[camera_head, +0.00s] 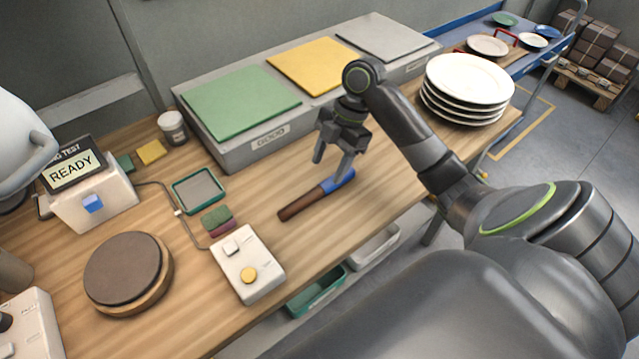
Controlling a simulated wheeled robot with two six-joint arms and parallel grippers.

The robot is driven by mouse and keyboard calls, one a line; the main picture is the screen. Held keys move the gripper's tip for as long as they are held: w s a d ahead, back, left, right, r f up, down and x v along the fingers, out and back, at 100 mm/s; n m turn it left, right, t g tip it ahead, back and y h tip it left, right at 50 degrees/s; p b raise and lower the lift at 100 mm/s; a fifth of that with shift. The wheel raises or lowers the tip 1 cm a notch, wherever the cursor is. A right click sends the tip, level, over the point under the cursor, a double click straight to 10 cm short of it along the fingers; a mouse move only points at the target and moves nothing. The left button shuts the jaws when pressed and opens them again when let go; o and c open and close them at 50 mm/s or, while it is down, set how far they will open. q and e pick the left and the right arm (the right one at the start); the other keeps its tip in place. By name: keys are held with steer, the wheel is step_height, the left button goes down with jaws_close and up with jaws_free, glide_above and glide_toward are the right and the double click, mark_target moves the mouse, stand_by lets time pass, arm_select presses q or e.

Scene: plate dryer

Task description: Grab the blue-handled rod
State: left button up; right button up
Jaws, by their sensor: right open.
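The blue-handled rod (305,202) lies on the wooden table, its brown shaft toward the lower left and its blue handle (341,180) toward the upper right. My right gripper (331,171) is open, with its fingers pointing down at the blue handle. One finger overlaps the handle in the picture; I cannot tell whether it touches. My left gripper is not in view.
A grey box with green, yellow and grey pads (240,102) stands behind the rod. A stack of white plates (468,80) is at the right. A button box (247,264) and a round brown disc (123,268) are at the left. The wood (375,205) right of the rod is clear.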

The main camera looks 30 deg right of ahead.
mark_target(322, 186)
steer(key=shift+a+f, duration=0.25)
steer(key=shift+f, duration=0.6)
steer(key=b+x, duration=0.2)
steer(key=x, duration=0.1)
steer(key=b+x, duration=0.1)
steer(key=shift+d+f+b, duration=0.25)
steer(key=shift+f+b, duration=0.1)
steer(key=shift+f, duration=0.05)
steer(key=shift+a+f, duration=0.15)
steer(key=shift+f, duration=0.1)
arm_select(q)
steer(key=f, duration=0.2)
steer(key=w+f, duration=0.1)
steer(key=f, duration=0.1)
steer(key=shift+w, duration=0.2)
arm_select(e)
steer(key=shift+r, duration=0.1)
steer(key=c, duration=1.1)
